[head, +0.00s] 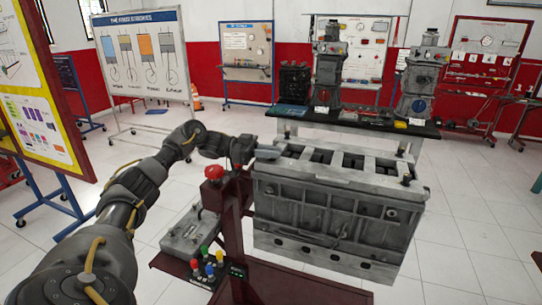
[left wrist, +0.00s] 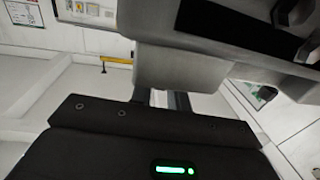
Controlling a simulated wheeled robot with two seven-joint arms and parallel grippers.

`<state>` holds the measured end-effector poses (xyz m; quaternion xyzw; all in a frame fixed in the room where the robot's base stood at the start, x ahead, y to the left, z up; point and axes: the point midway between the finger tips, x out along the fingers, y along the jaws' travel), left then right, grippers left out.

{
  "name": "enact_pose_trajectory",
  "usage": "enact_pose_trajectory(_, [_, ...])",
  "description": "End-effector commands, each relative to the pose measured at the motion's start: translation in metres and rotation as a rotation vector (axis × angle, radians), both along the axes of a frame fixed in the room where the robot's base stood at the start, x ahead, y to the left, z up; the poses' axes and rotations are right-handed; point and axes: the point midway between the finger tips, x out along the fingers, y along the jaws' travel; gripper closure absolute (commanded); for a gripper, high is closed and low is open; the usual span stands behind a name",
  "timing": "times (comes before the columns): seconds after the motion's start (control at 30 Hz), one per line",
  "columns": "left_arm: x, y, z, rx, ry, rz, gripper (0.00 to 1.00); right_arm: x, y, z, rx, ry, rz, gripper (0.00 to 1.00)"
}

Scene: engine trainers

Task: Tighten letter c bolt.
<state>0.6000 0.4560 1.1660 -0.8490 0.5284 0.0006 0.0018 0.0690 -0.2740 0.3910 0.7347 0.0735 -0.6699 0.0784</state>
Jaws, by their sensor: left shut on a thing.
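A grey engine block (head: 330,215) is mounted on a dark red stand (head: 235,225), with several openings along its top. My left gripper (head: 256,153) is at the block's upper left end, shut on a grey piece (head: 268,152). In the left wrist view, the dark fingers (left wrist: 163,98) meet a smooth grey piece (left wrist: 180,68) just under a larger grey body with dark openings. I cannot tell whether this piece is a bolt, a tool or part of the block. No letter c marking can be read on the block. My right gripper is not in view.
A red knob (head: 214,172) tops a post beside my left forearm. A dark-topped bench (head: 360,122) with two engine models stands behind. White tiled floor is open at the right.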

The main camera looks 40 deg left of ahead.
Motion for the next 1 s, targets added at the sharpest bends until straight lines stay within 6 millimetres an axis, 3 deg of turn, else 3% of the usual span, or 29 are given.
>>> enact_pose_trajectory(0.33, [0.000,0.000,0.003,0.000,-0.006,0.001,1.00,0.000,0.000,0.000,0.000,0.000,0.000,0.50])
enact_pose_trajectory(0.37, [0.000,0.000,0.003,0.000,-0.006,0.001,0.80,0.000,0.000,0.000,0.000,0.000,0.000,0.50])
enact_pose_trajectory(0.5, [0.000,0.001,0.002,0.000,-0.004,0.001,0.64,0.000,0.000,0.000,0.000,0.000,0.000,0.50])
enact_pose_trajectory(0.83, [-0.002,0.004,0.000,0.000,-0.002,0.002,0.64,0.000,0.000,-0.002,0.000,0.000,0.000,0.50])
enact_pose_trajectory(1.0, [-0.011,0.024,-0.003,0.003,-0.002,0.005,0.64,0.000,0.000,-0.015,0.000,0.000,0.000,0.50])
